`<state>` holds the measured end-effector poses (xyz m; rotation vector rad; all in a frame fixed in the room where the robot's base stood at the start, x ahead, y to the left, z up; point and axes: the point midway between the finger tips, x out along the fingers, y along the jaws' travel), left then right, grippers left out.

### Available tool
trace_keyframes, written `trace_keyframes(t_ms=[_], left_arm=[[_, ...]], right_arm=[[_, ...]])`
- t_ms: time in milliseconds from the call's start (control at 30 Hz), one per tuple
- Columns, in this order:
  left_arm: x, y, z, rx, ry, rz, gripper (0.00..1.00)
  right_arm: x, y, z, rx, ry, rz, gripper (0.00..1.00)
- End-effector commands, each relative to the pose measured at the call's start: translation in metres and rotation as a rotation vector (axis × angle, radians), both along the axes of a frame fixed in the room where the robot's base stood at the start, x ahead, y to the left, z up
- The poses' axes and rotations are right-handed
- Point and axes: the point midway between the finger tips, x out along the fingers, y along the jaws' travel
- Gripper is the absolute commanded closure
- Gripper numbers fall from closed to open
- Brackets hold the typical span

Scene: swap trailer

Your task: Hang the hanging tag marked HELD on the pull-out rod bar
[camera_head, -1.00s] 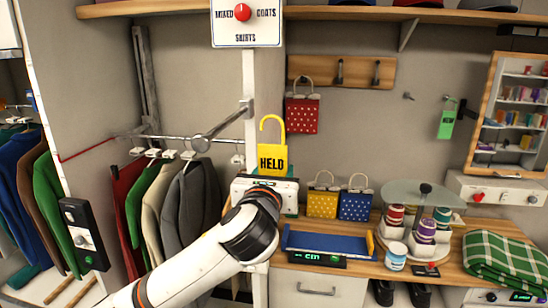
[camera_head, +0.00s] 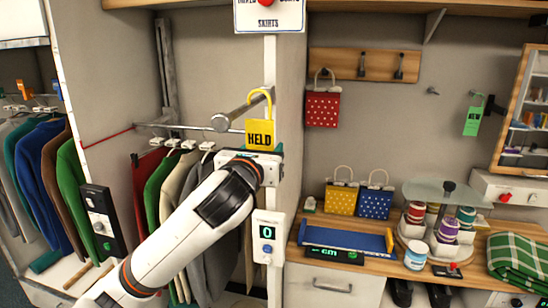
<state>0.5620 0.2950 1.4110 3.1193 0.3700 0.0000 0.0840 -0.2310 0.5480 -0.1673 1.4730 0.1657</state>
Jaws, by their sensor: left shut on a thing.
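The yellow hanging tag marked HELD (camera_head: 260,136) is upright in the head view, with its open hook at the top. My left gripper (camera_head: 262,153) is shut on the tag's lower edge and holds it up from below. The pull-out rod bar (camera_head: 240,110) is a grey rod with a round end knob, sticking out from the wall post. The tag's hook overlaps the rod in the picture. I cannot tell whether the hook is around the rod or in front of it. My right gripper is not in view.
A rail of hanging clothes (camera_head: 182,143) is at the left. A white counter box reading 0 (camera_head: 267,237) is on the post below my gripper. A red dotted bag (camera_head: 322,108) hangs at the right. The desk holds a blue tray (camera_head: 345,238) and a cup carousel.

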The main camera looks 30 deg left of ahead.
Motion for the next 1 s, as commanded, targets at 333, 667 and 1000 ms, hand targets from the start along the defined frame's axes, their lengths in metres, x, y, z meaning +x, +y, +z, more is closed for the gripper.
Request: trace_keyframes(t_ms=[333, 667, 1000], left_arm=[[-0.007, 0.026, -0.006, 0.003, 0.002, 0.001, 0.71], [-0.008, 0.034, -0.021, 0.002, 0.001, 0.000, 0.71], [-0.008, 0.035, -0.024, 0.000, 0.000, 0.000, 0.71]], right_arm=[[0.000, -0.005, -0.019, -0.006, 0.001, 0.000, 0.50], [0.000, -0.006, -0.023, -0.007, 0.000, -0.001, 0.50], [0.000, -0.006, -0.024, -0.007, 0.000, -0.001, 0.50]])
